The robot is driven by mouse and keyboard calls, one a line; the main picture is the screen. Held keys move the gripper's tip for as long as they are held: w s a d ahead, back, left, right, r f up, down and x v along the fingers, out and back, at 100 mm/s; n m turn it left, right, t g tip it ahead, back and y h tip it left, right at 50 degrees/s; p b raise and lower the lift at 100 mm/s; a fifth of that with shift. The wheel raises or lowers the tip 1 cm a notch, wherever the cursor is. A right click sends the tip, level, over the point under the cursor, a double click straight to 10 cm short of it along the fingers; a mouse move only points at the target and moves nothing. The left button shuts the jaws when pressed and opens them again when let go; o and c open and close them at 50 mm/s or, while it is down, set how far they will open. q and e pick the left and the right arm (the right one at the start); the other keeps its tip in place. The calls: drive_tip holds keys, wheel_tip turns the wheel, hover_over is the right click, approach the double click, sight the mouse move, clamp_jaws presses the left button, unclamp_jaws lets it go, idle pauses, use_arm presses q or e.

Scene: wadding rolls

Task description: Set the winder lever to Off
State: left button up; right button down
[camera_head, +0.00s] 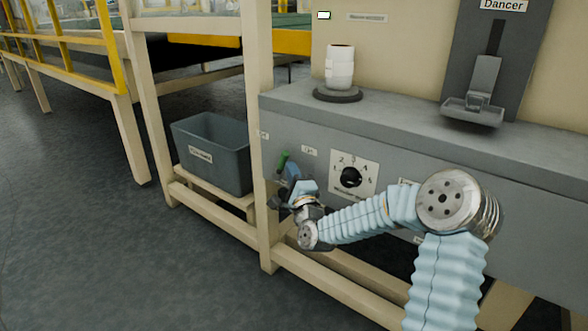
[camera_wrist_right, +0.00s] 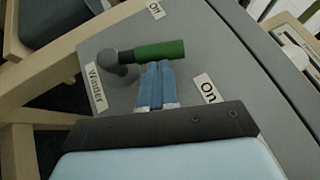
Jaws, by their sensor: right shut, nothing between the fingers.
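The winder lever has a green handle (camera_wrist_right: 160,50) on a dark pivot in the right wrist view. It points between the "On" label (camera_wrist_right: 208,89) and the "Off" label (camera_wrist_right: 156,10). The "Winder" label (camera_wrist_right: 96,88) is beside the pivot. My right gripper (camera_wrist_right: 158,68) is shut and empty, its blue fingertips at the handle's "On" side. I cannot tell whether they touch it. In the head view the green handle (camera_head: 284,160) sticks up on the grey panel's left end, partly hidden by my right gripper (camera_head: 288,172). My left gripper is not in view.
A numbered dial (camera_head: 351,177) is on the panel right of the lever. A white roll (camera_head: 339,68) stands on the ledge above. The Dancer unit (camera_head: 485,75) is at the right. A grey bin (camera_head: 215,150) sits on the frame's lower shelf at the left.

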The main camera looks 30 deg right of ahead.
sight(284, 158)
drive_tip(key=r+n+g+p, duration=0.1)
drive_tip(key=w+r+n+g+y+p, duration=0.1)
drive_tip(key=p, duration=0.1)
drive_tip(key=w+a+r+n+g+p, duration=0.1)
drive_tip(key=p, duration=0.1)
drive_tip(key=shift+g, duration=0.3)
drive_tip(key=w+g+p, duration=0.1)
drive_tip(key=p, duration=0.1)
drive_tip(key=w+a+n+g+p, duration=0.1)
drive_tip(key=w+p, duration=0.1)
drive_tip(key=p, duration=0.1)
drive_tip(key=w+n+g+p, duration=0.1)
drive_tip(key=g+p, duration=0.1)
drive_tip(key=shift+w+a+r+y, duration=0.1)
drive_tip(key=shift+w+a+y, duration=0.05)
drive_tip(key=shift+a+y, duration=0.2)
drive_tip(key=shift+r, duration=0.1)
